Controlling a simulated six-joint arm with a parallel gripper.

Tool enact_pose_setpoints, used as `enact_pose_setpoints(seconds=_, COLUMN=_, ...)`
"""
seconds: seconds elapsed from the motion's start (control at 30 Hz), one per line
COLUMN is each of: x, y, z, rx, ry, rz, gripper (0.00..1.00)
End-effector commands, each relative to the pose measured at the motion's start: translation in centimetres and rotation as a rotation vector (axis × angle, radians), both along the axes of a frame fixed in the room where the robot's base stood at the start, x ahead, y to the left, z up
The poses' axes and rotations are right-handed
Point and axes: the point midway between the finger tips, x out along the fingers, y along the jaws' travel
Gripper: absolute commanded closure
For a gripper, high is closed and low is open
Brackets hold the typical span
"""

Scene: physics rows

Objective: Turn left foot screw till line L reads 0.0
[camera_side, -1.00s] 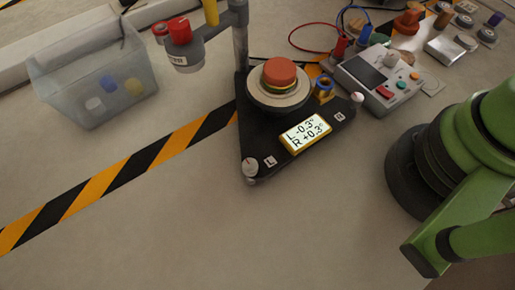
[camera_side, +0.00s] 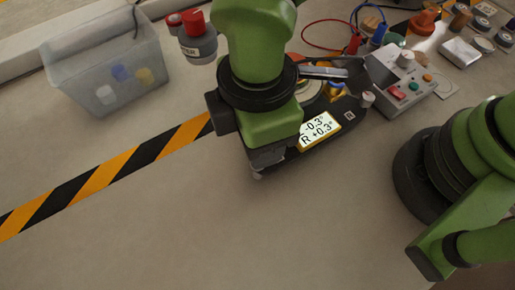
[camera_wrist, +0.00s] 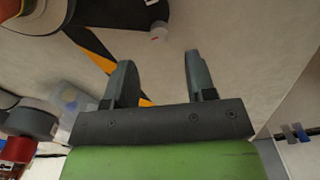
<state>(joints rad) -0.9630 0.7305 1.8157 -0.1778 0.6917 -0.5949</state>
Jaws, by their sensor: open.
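The black triangular plate (camera_side: 346,108) carries a lit display (camera_side: 320,130). My wrist covers the plate's left corner in the side view, hiding the left foot screw. The right foot screw (camera_side: 368,98) shows a white top.
A clear bin (camera_side: 105,70) with coloured pieces stands at the left. A grey jar with a red lid (camera_side: 197,40) is close behind my wrist. A control box (camera_side: 400,78), cables and small parts crowd the upper right. The front bench is clear.

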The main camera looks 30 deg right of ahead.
Motion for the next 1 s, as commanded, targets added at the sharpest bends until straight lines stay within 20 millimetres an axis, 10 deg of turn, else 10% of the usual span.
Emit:
enact_pose_setpoints(seconds=0.3, x=0.0, y=-0.1, z=-5.3, rx=-0.002, ry=0.002, rz=-0.002, gripper=0.49)
enact_pose_setpoints(seconds=0.7, x=0.0, y=0.0, z=-6.3, rx=0.003, ry=0.000, rz=-0.004, gripper=0.49)
enact_pose_setpoints(seconds=1.0, x=0.0, y=0.0, z=-6.3, rx=0.002, ry=0.001, rz=-0.004, gripper=0.99)
